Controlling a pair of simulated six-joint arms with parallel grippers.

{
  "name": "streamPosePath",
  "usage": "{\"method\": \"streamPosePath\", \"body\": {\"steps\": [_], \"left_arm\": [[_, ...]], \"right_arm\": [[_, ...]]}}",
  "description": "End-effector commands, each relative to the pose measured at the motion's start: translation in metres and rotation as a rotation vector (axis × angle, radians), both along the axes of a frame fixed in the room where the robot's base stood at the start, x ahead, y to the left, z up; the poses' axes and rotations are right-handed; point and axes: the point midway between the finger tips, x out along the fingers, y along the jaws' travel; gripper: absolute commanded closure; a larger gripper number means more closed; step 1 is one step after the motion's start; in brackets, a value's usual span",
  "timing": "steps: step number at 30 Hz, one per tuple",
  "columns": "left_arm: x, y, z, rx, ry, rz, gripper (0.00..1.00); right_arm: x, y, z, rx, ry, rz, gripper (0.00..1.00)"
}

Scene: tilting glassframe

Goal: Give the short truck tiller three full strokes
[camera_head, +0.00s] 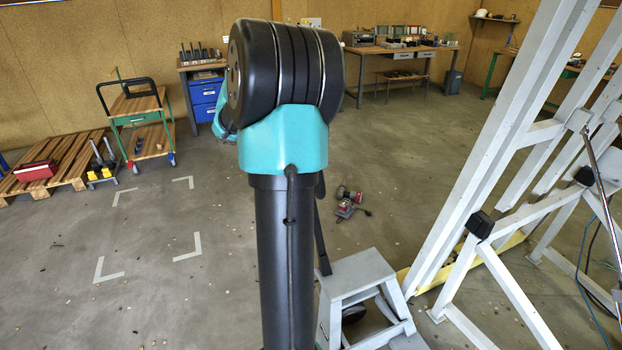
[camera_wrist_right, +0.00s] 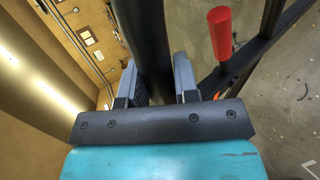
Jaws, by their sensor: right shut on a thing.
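In the right wrist view my right gripper (camera_wrist_right: 156,80) has its two grey fingers on either side of a thick black bar, the tiller (camera_wrist_right: 146,35), and is shut on it. A red grip (camera_wrist_right: 220,32) stands to the right of the bar, beside a slanting black bar. In the head view a teal and black arm link of mine fills the middle and hides the right gripper and most of what is behind it. A thin black bar (camera_head: 322,240) shows just right of the link; I cannot tell if it belongs to the tiller. My left gripper is in neither view.
A grey step stool (camera_head: 362,272) stands low at centre right, near a tall white frame (camera_head: 500,140). A red and grey tool (camera_head: 347,205) lies on the floor. A green cart (camera_head: 138,120) and pallets (camera_head: 65,160) stand at left. The floor inside white corner marks (camera_head: 190,247) is clear.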

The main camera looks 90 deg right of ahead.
Motion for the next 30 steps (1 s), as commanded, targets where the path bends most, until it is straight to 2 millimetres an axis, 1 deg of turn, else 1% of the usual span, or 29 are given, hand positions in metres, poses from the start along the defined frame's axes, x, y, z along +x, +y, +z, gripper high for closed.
{"method": "streamPosePath", "body": {"steps": [5,25,30], "left_arm": [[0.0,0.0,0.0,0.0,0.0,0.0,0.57],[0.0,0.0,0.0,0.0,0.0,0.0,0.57],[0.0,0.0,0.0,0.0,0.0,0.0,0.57]], "right_arm": [[-0.005,-0.002,0.001,0.0,0.001,0.0,1.0],[-0.076,-0.029,0.009,0.001,0.001,0.0,1.0],[-0.089,-0.035,0.011,0.001,0.001,0.002,1.0]]}}
